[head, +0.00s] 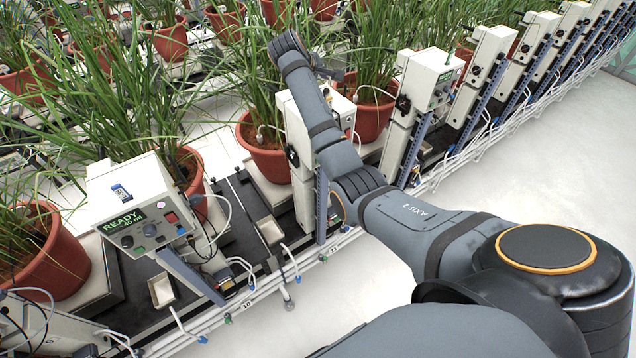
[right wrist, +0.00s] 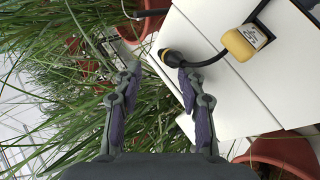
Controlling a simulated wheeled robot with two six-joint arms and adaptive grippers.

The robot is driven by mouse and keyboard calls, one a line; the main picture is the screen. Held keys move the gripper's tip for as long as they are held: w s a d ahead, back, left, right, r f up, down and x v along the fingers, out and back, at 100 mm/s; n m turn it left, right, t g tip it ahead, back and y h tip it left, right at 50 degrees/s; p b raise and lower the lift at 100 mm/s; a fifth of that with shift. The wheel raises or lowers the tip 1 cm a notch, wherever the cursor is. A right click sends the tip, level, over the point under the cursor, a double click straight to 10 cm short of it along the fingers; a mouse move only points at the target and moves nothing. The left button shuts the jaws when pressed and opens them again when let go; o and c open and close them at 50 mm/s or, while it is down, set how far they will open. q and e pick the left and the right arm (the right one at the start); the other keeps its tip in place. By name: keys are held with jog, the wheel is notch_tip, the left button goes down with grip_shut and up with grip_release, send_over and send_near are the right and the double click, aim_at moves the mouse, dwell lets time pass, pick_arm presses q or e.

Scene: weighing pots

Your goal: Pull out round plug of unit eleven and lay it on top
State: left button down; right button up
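Unit eleven (head: 297,125) is a pale upright box behind my right arm, above the label 11 on the rail. In the right wrist view, its pale panels (right wrist: 215,105) fill the right side. A round black plug (right wrist: 173,57) with a yellow ring shows there, with a black cable and a yellow tag (right wrist: 244,42). My right gripper (right wrist: 160,76) is open, with its fingers apart. The plug is just past the tip of its right-hand finger; I cannot tell whether they touch or whether the plug is seated. In the head view the right fingers are mostly hidden. My left gripper is not in view.
Unit ten (head: 140,207), with a READY display, stands at the left. More units (head: 430,80) line the rail at the right. Potted grasses (head: 265,145) crowd behind, and leaves reach around my gripper. The white floor (head: 540,170) at the right is clear.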

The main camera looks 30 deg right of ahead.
jog(key=v, duration=1.2)
dwell(0.6)
